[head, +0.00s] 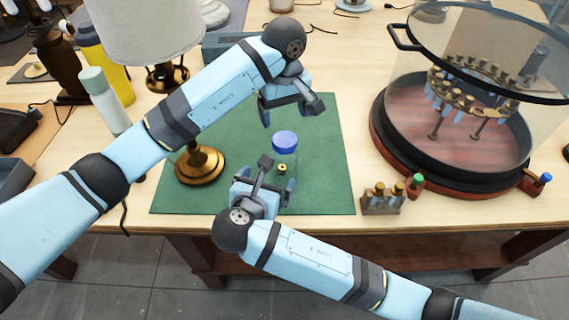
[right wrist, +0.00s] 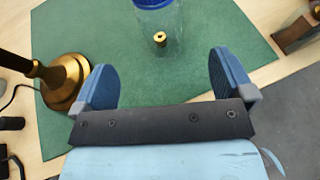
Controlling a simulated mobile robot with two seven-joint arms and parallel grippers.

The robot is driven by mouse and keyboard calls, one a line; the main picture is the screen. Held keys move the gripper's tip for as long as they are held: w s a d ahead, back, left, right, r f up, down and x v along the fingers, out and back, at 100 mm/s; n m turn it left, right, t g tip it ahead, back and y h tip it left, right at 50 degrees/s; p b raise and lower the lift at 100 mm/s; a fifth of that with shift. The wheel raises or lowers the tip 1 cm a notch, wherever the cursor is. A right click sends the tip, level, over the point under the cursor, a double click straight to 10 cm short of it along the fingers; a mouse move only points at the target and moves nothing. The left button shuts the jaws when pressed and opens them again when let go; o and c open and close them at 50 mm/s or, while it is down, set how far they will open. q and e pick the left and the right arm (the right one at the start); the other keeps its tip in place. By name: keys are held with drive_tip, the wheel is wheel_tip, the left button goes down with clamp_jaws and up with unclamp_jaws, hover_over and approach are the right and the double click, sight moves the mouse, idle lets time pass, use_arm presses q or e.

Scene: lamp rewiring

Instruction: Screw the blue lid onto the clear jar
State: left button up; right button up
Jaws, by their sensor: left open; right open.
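The clear jar (head: 284,158) stands upright on the green mat and also shows at the top of the right wrist view (right wrist: 158,22). The blue lid (head: 285,139) sits on the jar's mouth; it also shows at the top edge of the right wrist view (right wrist: 152,3). I cannot tell how tightly it is seated. A small brass piece (head: 283,169) shows through the jar. My left gripper (head: 290,108) is open and empty, above and behind the lid. My right gripper (head: 267,181) is open and empty, in front of the jar, its fingers apart (right wrist: 163,78).
The green mat (head: 330,185) has free room right of the jar. A brass lamp base (head: 201,167) stands left. A block with small capped vials (head: 381,198) stands at the mat's right edge. A large glass-walled drum (head: 450,150) fills the right. The table's front edge is close.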

sight(280, 163)
drive_tip(key=x, duration=1.1)
drive_tip(key=shift+w+f, duration=0.15)
drive_tip(key=shift+w, duration=0.2)
drive_tip(key=shift+c, duration=0.4)
